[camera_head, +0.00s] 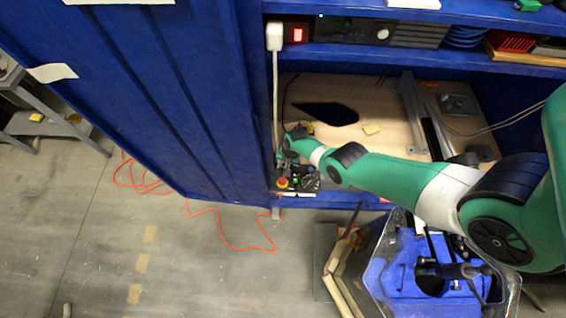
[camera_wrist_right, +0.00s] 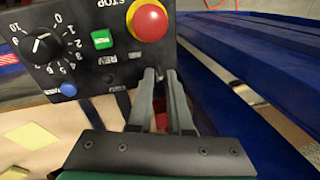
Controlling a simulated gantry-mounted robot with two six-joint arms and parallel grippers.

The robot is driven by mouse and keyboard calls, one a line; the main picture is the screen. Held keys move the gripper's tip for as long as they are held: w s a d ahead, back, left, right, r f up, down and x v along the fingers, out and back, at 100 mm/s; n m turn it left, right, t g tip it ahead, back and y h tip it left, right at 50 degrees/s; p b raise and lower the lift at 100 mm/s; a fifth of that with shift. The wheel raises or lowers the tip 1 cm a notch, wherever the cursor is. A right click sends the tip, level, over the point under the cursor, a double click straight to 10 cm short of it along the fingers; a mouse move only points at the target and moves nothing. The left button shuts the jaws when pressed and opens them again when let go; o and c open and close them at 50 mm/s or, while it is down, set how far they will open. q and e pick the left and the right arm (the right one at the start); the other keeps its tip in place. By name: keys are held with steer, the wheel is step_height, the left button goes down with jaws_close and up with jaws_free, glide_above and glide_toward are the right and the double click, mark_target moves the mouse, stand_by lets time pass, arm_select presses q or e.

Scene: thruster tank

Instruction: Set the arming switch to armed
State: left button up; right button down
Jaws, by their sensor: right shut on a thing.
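The black control panel (camera_wrist_right: 88,55) fills the upper left of the right wrist view, and it also shows in the head view (camera_head: 297,184) at the front of the blue cabinet's shelf. My right gripper (camera_wrist_right: 161,76) has its two fingers close together at the panel's edge, beside the red stop button. It is shut on what appears to be the arming switch, which the fingers hide, so its position cannot be read. In the head view the right gripper (camera_head: 282,169) is small and partly hidden by its wrist. My left gripper is in neither view.
The panel also carries a red stop button (camera_wrist_right: 150,22), a green button (camera_wrist_right: 103,39), a blue button (camera_wrist_right: 68,89) and a dial knob (camera_wrist_right: 43,46). A blue cabinet wall (camera_head: 180,90) stands left of the panel.

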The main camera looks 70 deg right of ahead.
steer(key=shift+s+a+r+h+p, duration=0.2)
steer(key=shift+h+p, duration=0.2)
steer(key=shift+p, duration=0.15)
steer(key=shift+a+t+h+p, duration=0.3)
steer(key=shift+h+p, duration=0.25)
steer(key=shift+h, duration=0.05)
steer(key=shift+a+f+h, duration=0.15)
steer(key=shift+h, duration=0.15)
steer(key=shift+a+f+t+h, duration=0.1)
steer(key=shift+f+t+h, duration=0.05)
steer(key=shift+t+h, duration=0.2)
steer(key=shift+s+a+f+h+b, duration=0.1)
steer(key=shift+a+f+h+b, duration=0.05)
steer(key=shift+h+b, duration=0.4)
steer(key=h+b, duration=0.1)
steer(key=b, duration=0.1)
steer(key=t+h+b, duration=0.1)
steer(key=shift+s+a+f+n+b, duration=0.15)
steer(key=shift+a+f+n+b, duration=0.1)
steer(key=shift+a+n+b, duration=0.1)
steer(key=shift+r+h+b, duration=0.15)
steer(key=shift+h+b, duration=0.25)
steer(key=shift+b, duration=0.25)
